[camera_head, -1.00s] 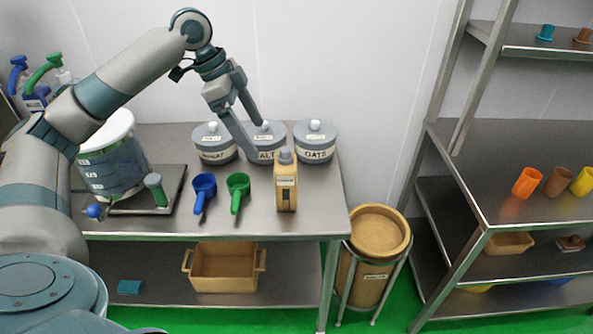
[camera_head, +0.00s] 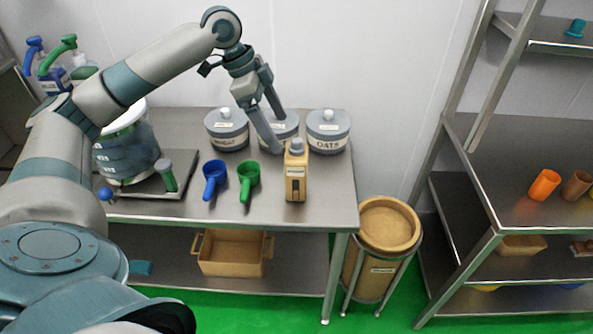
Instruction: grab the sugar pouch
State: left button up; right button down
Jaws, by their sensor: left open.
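The sugar pouch appears to be the tan upright pack (camera_head: 296,178) with a grey cap and a dark label, near the right end of the steel table; its label is too small to read. My left gripper (camera_head: 281,135) is open and empty, its fingers pointing down and to the right. In the picture its lower fingertip is just left of the pack's cap and in front of the middle grey canister. I cannot tell the exact gap in depth, but no finger is around the pack. My right gripper is not in view.
Grey lidded canisters (camera_head: 328,134) stand behind the pack. A green scoop (camera_head: 248,176) and a blue scoop (camera_head: 214,176) lie to its left. A large tub (camera_head: 128,150) stands farther left. A tan bin (camera_head: 389,226) and a steel rack are to the right.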

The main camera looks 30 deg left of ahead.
aim_at(289, 149)
pick_arm(q)
jog(key=p+x, duration=0.1)
jog(key=x, duration=0.6)
jog(key=shift+f+p, duration=0.1)
jog(key=shift+p, duration=0.2)
jog(key=shift+w+d+f, duration=0.15)
jog(key=shift+f, duration=0.4)
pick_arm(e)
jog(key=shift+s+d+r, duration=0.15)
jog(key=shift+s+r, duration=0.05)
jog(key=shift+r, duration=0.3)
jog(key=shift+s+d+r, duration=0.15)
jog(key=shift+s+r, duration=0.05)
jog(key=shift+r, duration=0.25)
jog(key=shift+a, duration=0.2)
pick_arm(q)
jog(key=shift+w+f+p, duration=0.15)
jog(key=shift+f+p, duration=0.2)
jog(key=p+x, duration=0.1)
jog(key=x, duration=0.2)
jog(key=shift+w, duration=0.15)
jog(key=shift+w+f+p, duration=0.15)
jog(key=shift+f+p, duration=0.2)
jog(key=shift+f, duration=0.4)
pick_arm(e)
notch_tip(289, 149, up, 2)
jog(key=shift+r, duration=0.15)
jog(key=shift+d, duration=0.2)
